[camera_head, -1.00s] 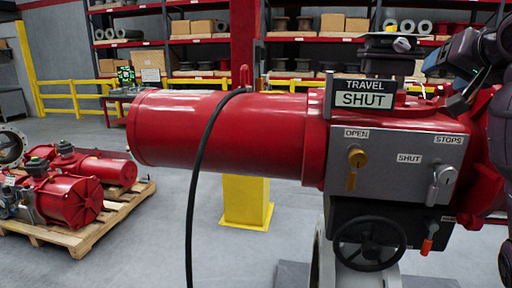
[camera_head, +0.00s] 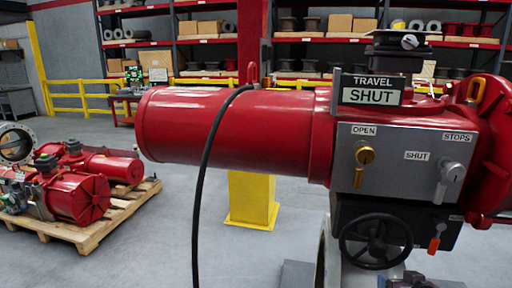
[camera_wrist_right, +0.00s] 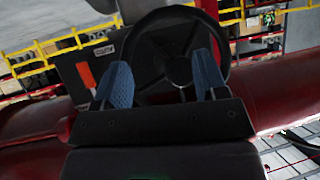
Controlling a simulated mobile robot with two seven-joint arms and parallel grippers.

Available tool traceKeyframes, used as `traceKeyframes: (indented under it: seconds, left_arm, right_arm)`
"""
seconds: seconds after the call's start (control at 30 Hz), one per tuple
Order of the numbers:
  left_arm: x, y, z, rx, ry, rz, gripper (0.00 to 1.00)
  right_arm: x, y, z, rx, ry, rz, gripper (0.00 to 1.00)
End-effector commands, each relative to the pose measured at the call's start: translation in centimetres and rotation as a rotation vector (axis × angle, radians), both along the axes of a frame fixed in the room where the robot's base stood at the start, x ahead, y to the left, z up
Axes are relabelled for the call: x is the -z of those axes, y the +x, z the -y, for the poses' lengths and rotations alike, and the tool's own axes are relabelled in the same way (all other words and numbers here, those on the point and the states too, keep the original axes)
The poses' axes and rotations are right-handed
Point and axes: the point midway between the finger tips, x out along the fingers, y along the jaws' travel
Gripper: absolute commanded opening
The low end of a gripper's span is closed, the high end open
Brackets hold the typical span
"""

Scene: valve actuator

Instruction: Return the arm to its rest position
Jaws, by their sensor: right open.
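My right gripper (camera_wrist_right: 163,80) shows in the right wrist view with its two blue fingers apart and nothing between them. Beyond the fingers is the black handwheel (camera_wrist_right: 179,70) of the valve actuator; a gap or contact cannot be told. An orange lever (camera_wrist_right: 87,75) is left of the fingers there. In the head view the red actuator (camera_head: 235,130) lies across the middle, and the handwheel (camera_head: 376,240) is below its grey panel (camera_head: 400,150). A dark part, probably of my right arm, shows at the bottom edge below the handwheel. My left gripper is not in view.
The panel carries a brass OPEN knob (camera_head: 364,156) and a grey lever (camera_head: 449,180); the sign above reads TRAVEL SHUT (camera_head: 371,90). A black cable (camera_head: 206,170) hangs in front. A pallet (camera_head: 95,225) with red actuators is at left. Floor between is clear.

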Motion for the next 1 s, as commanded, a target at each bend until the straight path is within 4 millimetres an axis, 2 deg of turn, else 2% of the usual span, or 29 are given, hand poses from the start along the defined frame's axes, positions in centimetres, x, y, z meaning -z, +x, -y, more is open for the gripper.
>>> traceKeyframes:
  seconds: [0.03,0.1,0.3,0.4,0.53,0.67,0.8,1.0]
  left_arm:
    - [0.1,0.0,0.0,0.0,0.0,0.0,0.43]
    - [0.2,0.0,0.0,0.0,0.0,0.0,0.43]
    - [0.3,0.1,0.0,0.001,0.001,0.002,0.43]
    - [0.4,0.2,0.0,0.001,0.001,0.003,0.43]
    - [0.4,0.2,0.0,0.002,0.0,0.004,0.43]
    - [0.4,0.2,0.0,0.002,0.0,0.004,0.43]
    - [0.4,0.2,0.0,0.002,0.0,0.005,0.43]
    - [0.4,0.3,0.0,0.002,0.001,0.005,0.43]
  right_arm:
    - [2.5,-1.8,-0.4,-0.006,-0.008,-0.015,0.66]
    - [5.3,-4.1,-1.0,-0.019,-0.025,-0.02,0.66]
    - [12.0,-11.3,-3.0,-0.052,-0.076,-0.032,0.66]
    - [14.4,-14.9,-4.1,-0.065,-0.1,-0.034,0.66]
    - [16.5,-18.8,-5.3,-0.079,-0.126,-0.032,0.66]
    - [17.4,-21.1,-6.2,-0.087,-0.142,-0.03,0.66]
    - [17.7,-21.9,-6.5,-0.091,-0.15,-0.027,0.66]
    - [17.7,-21.9,-6.5,-0.091,-0.15,-0.026,0.66]
